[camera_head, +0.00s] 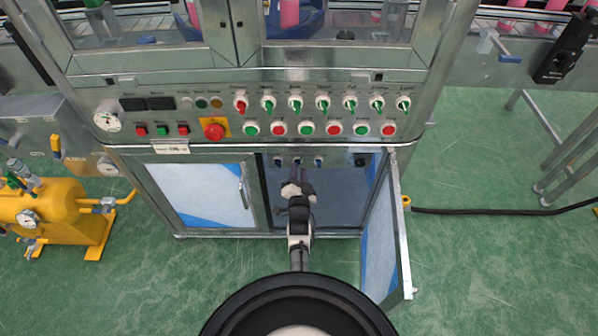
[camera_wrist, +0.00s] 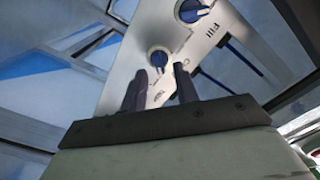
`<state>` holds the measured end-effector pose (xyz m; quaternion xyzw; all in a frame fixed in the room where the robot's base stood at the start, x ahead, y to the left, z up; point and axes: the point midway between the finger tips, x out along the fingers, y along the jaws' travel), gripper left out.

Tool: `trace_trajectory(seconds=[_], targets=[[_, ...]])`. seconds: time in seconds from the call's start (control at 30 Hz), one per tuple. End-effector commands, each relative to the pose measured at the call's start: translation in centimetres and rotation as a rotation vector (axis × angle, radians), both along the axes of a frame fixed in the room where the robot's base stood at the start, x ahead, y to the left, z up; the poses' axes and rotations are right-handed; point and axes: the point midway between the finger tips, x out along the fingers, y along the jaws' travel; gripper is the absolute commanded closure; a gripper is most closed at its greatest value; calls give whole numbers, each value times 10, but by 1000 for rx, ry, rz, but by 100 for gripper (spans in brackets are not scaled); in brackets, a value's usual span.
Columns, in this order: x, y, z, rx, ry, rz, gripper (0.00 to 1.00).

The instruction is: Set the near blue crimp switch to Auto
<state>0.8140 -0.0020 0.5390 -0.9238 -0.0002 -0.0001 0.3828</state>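A light panel (camera_wrist: 118,83) in the wrist view carries blue knobs. One blue knob (camera_wrist: 158,57) lies just beyond my fingertips, roughly in line with the gap between them; its label is partly hidden by the fingers and I cannot read it. Another blue knob (camera_wrist: 192,11), beside the word "Fill", is farther up. My gripper (camera_wrist: 160,71) is open, one dark finger on each side of the gap. I cannot tell whether it touches the knob. In the head view my gripper (camera_head: 298,174) reaches into the open cabinet, below a row of small blue switches (camera_head: 318,162).
The open cabinet door (camera_head: 385,235) stands to the right of my arm; the closed door (camera_head: 203,195) is at left. Above is the main panel (camera_head: 225,98) with knobs, buttons and a red emergency stop (camera_head: 214,130). A yellow tank (camera_head: 50,203) stands far left.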

Motion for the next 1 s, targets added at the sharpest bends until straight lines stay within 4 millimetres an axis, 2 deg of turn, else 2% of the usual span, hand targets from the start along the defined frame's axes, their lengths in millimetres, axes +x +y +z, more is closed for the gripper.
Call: trace_trajectory(seconds=[0.2, 0.5, 0.73, 1.0], targets=[[18, 0, -1, 1, -1, -1, 70], [20, 0, 0, 0, 1, -1, 70], [19, 0, 0, 0, 1, -1, 100], [19, 0, 0, -6, 0, 0, 100]])
